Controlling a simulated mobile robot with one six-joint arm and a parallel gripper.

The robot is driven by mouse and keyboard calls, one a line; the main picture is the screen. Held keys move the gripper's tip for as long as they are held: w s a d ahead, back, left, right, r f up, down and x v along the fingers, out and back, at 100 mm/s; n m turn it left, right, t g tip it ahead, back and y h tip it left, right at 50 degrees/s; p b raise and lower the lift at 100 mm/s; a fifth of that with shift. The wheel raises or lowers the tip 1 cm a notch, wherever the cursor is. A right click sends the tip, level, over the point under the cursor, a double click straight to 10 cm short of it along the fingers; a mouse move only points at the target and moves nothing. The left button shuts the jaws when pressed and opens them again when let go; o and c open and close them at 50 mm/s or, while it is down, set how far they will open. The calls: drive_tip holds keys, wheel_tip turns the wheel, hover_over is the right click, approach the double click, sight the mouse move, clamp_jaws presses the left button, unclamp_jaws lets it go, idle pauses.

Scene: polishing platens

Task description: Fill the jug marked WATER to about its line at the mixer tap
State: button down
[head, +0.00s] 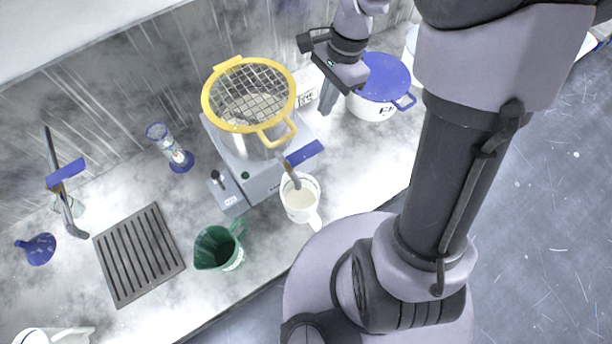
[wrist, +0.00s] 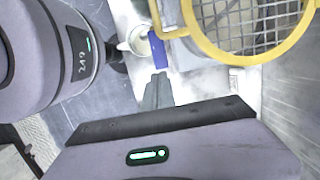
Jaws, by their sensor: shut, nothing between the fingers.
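The green jug (head: 216,249) stands at the counter's front edge, right of the drain grille; its pale label is too small to read. A white jug (head: 301,203) with pale contents stands under a brown-grey piece beside a blue lever; it also shows in the wrist view (wrist: 136,42). I cannot tell which jug is marked WATER. A dark tap-like fitting (head: 70,215) with a blue lever (head: 66,172) stands at the far left by the wall. My gripper (head: 326,108) is shut and empty above the back counter, between the yellow-rimmed sieve and the blue-lidded pot; its fingers also show in the wrist view (wrist: 158,90).
A grey machine (head: 262,180) carries the yellow sieve (head: 207,98) on a pot. The blue-lidded white pot (head: 372,108) stands right of my gripper. The slotted grille (head: 138,252), a blue funnel-like item (head: 38,249) and an hourglass-shaped item (head: 170,148) lie left. Another white vessel (head: 45,336) is cut off.

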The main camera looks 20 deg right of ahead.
sight(315, 146)
drive_tip(key=f+b, duration=0.1)
drive_tip(key=f, duration=0.3)
drive_tip(key=a+f+h+b, duration=0.1)
drive_tip(key=f+b, duration=0.1)
drive_tip(key=f, duration=0.2)
drive_tip(key=a+f+h+b, duration=0.1)
drive_tip(key=f, duration=0.3)
drive_tip(key=shift+s+a+f+t+b, duration=0.1)
drive_tip(key=shift+s+f+t+b, duration=0.2)
drive_tip(key=shift+s+f+t, duration=0.1)
idle(0.3)
